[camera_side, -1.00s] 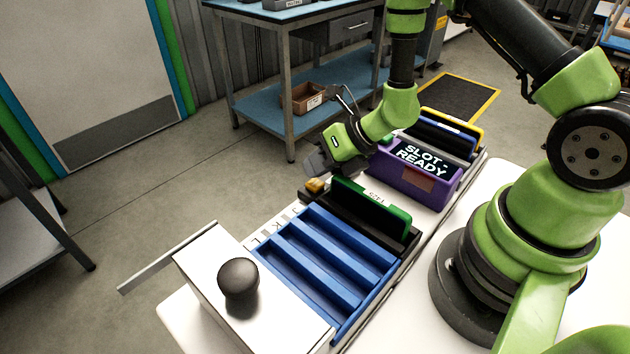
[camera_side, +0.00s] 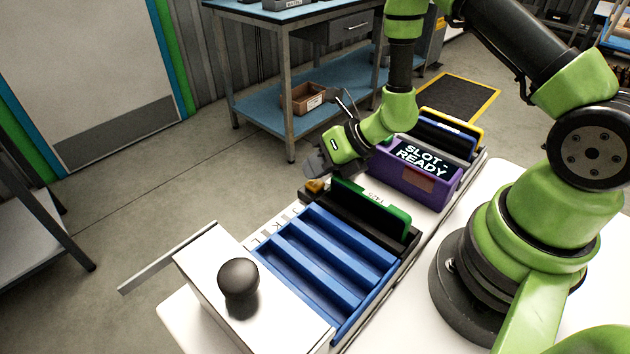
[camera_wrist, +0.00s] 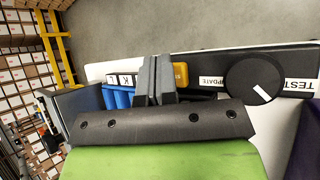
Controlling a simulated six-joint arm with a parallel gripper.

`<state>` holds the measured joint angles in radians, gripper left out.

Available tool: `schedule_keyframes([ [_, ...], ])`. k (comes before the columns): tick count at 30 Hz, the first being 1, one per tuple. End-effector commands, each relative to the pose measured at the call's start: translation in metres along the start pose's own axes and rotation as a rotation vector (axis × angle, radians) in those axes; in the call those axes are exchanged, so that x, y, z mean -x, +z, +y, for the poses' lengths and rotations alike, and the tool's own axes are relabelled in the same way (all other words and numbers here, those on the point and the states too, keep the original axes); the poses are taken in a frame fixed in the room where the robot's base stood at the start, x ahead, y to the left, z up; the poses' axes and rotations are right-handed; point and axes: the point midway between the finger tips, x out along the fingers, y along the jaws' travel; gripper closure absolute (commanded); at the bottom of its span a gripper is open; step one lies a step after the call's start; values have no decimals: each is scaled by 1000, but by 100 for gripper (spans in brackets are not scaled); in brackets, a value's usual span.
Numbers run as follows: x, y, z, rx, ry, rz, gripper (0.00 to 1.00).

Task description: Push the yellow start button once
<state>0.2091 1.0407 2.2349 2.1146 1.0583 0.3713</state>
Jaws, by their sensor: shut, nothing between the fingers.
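The yellow start button (camera_side: 315,186) sits at the far-left end of the black holder with a green card, just below my gripper in the side view. My gripper (camera_side: 317,164) is shut and empty, with its dark fingertips right above the button; I cannot tell whether they touch it. In the wrist view the shut fingers (camera_wrist: 155,75) stand just left of the yellow button (camera_wrist: 181,74) and partly overlap its edge. The purple device (camera_side: 415,176) has a screen (camera_side: 420,160) reading "SLOT - READY".
A blue slotted tray (camera_side: 325,258) lies nearer the camera, beside a white box with a black ball knob (camera_side: 238,279). In the wrist view a black dial (camera_wrist: 253,79) lies right of the button, between "UPDATE" and "TEST" labels.

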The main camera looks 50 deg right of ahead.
Motion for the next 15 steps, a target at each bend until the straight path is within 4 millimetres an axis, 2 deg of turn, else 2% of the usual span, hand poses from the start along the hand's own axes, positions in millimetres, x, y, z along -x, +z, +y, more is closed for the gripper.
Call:
schedule_keyframes([
  [1,-3,-6,-3,8,-7,16,100],
  [15,-8,-8,-6,8,-7,14,100],
])
